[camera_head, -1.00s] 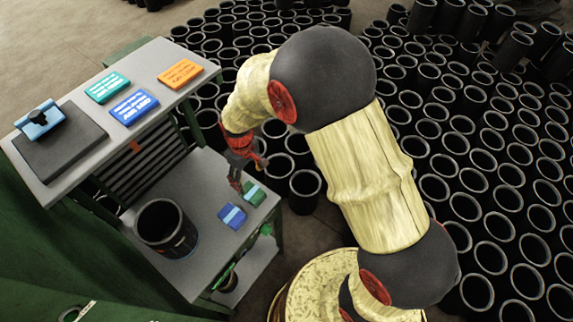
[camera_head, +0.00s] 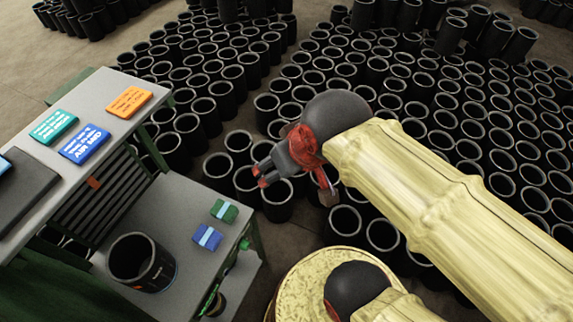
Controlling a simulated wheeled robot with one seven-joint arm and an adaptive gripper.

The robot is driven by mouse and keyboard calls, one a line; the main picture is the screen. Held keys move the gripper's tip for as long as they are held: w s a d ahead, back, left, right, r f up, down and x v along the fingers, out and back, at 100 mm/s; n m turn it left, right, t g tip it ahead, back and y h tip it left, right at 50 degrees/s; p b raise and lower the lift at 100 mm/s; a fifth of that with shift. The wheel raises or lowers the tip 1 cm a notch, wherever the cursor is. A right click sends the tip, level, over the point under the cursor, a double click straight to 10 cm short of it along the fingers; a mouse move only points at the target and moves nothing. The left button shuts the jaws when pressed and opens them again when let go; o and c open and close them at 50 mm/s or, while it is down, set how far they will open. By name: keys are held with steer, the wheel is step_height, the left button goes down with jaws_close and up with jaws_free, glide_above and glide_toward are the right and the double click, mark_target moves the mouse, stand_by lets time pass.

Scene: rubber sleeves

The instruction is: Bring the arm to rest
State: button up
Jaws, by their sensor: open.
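My gripper (camera_head: 262,176) is near the middle of the view, red and dark grey, pointing left with its fingers apart and nothing between them. It hangs in front of the black rubber sleeves (camera_head: 240,142), to the right of the workbench and clear of its lower shelf. My arm comes in from the right, with a yellow cover and dark round joints. Part of the gripper's far side is hidden.
The grey lower shelf (camera_head: 185,212) holds a black sleeve (camera_head: 141,258), a blue block (camera_head: 207,237) and a green block (camera_head: 224,211). Orange (camera_head: 130,101), teal (camera_head: 54,127) and blue (camera_head: 84,143) cards lie on the upper shelf (camera_head: 106,92). Sleeves crowd the floor behind.

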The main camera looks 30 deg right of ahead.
steer(key=shift+s+d+r, duration=0.1)
steer(key=shift+s+d, duration=0.05)
steer(key=shift+s, duration=0.25)
step_height(320, 180, down, 5)
steer(key=b, duration=0.5)
steer(key=shift+r, duration=0.1)
steer(key=shift+c, duration=1.1)
